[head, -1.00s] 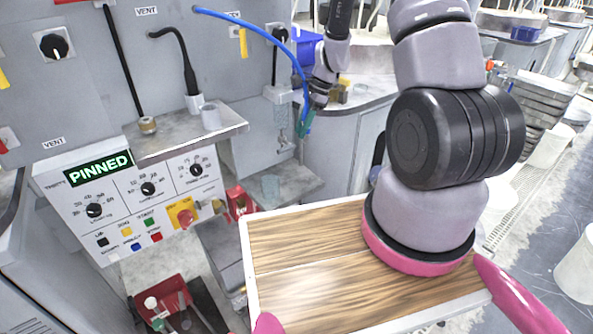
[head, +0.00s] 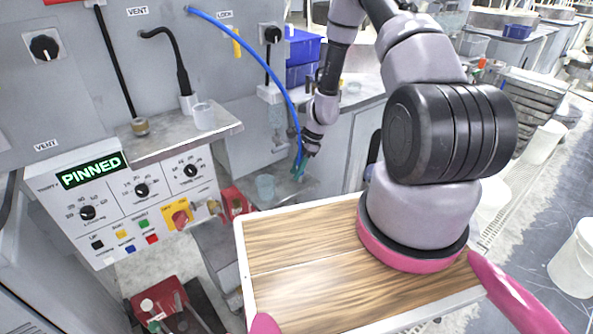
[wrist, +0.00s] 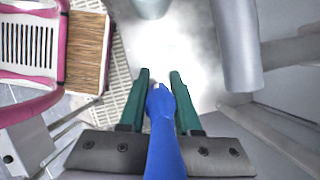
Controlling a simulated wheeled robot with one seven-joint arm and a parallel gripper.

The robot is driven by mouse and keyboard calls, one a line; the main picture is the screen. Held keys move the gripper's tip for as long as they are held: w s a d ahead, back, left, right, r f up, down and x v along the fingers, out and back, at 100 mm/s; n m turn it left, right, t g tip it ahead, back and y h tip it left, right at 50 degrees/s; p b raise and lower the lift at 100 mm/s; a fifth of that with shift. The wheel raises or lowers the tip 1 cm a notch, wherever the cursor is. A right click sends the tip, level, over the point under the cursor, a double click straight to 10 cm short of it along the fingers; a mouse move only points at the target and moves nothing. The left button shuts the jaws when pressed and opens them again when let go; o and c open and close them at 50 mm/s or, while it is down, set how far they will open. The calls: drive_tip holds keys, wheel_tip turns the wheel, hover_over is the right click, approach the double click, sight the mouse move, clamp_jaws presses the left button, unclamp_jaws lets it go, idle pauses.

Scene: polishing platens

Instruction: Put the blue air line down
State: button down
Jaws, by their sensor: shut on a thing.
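The blue air line (head: 262,70) runs from the grey panel at the upper left in an arc down to my gripper (head: 299,168). In the wrist view the line (wrist: 164,140) passes between the two green fingers of my gripper (wrist: 159,78), and its blue end sits between them near the tips. My gripper is shut on it. In the head view the gripper points down over the low grey ledge (head: 290,188), to the right of a translucent cup. Whether the line's end touches the ledge cannot be told.
The translucent cup (head: 265,187) stands on the ledge; a cup also shows at the top of the wrist view (wrist: 152,8). Another cup (head: 203,116) stands on the upper shelf (head: 165,146). The control panel (head: 125,200) reads PINNED. Blue bins (head: 303,48) stand behind.

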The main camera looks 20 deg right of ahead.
drive_tip(key=shift+f, duration=0.15)
drive_tip(key=c, duration=0.6)
unclamp_jaws()
drive_tip(key=v, duration=1.2)
drive_tip(key=s+a+r+n+t, duration=0.1)
drive_tip(key=r+n, duration=0.1)
drive_tip(key=r, duration=0.7)
drive_tip(key=s+a+r+n+t+h, duration=0.1)
drive_tip(key=s+r+n, duration=0.1)
drive_tip(key=r, duration=0.8)
drive_tip(key=s+r+n+t, duration=0.1)
drive_tip(key=r+n, duration=0.2)
drive_tip(key=r, duration=0.6)
drive_tip(key=s+r+n+t+h, duration=0.1)
drive_tip(key=s+r+n+t, duration=0.3)
drive_tip(key=s+r, duration=1.1)
drive_tip(key=s+n, duration=0.1)
drive_tip(key=s, duration=0.2)
drive_tip(key=shift+s+r+n, duration=0.15)
drive_tip(key=shift+r+n, duration=0.2)
drive_tip(key=shift+n, duration=0.05)
drive_tip(key=shift+o, duration=0.4)
drive_tip(key=shift+s+t+h, duration=0.3)
drive_tip(key=shift+s, duration=0.1)
